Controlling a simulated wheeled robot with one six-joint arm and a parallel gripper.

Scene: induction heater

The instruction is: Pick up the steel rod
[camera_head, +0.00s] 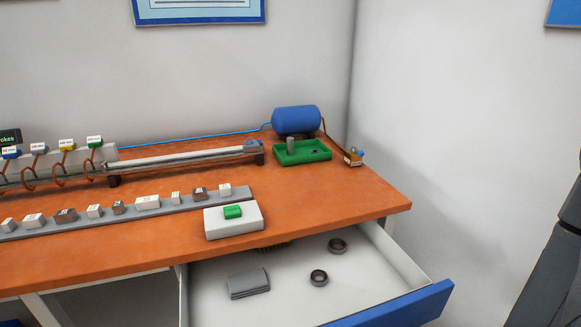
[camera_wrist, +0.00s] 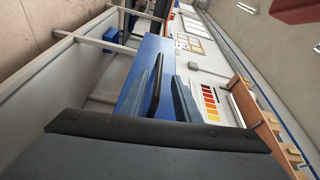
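A short grey cylinder (camera_head: 290,145), which looks like the steel rod, stands upright in a green tray (camera_head: 318,153) at the back right of the orange workbench. A small dark hole or spot shows in the tray to its right. The wrist view does not show the cylinder.
A blue tank (camera_head: 296,120) stands behind the tray, and a silver rail (camera_head: 185,157) lies to its left. A white box with a green button (camera_head: 233,212) is at the front edge. Below, an open drawer (camera_head: 390,305) sticks out, holding two dark rings and grey plates.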

